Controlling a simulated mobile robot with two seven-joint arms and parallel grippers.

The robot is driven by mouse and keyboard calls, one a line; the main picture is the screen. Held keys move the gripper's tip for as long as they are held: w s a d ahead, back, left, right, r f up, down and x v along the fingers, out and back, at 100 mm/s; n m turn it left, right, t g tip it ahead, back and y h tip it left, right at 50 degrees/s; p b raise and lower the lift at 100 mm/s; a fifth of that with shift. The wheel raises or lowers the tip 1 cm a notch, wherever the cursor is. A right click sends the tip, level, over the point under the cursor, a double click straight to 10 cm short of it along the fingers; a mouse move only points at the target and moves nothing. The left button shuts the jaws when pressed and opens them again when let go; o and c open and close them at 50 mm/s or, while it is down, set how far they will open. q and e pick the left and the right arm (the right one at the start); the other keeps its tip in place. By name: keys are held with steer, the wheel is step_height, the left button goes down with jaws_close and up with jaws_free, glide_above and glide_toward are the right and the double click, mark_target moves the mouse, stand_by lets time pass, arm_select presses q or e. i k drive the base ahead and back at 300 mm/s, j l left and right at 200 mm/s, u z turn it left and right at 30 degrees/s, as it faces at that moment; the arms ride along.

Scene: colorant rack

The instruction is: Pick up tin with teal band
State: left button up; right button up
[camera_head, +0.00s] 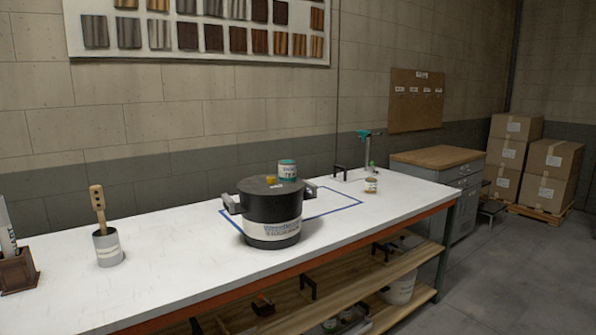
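The tin with a teal band (287,171) is small, with a white label, and shows just above the back rim of a large black pot (270,212) on the white workbench. Its lower part meets the pot's top edge in the picture; I cannot tell whether it stands on the lid or behind the pot. A small yellow piece (271,180) is on the pot's top, left of the tin. The pot has a white label and grey side handles. Neither of my grippers is in view.
The white bench (170,255) has a blue outline around the pot. A grey cup with a wooden-handled tool (109,249) and a brown holder (17,271) stand at left. A small jar (371,185) and a teal-topped stand (368,150) are at right.

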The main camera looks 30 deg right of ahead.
mark_target(288, 169)
steer(key=i+l+z, duration=0.1)
steer(key=l, duration=0.35)
steer(key=i+l+z, duration=0.1)
steer(key=l, duration=0.3)
steer(key=i+l+z, duration=0.1)
steer(key=i+l, duration=0.15)
steer(key=l, duration=0.15)
steer(key=i+l+z, duration=0.1)
steer(key=l, duration=0.3)
steer(key=i+l+z, duration=0.1)
steer(key=i+l, duration=0.15)
steer(key=l, duration=0.15)
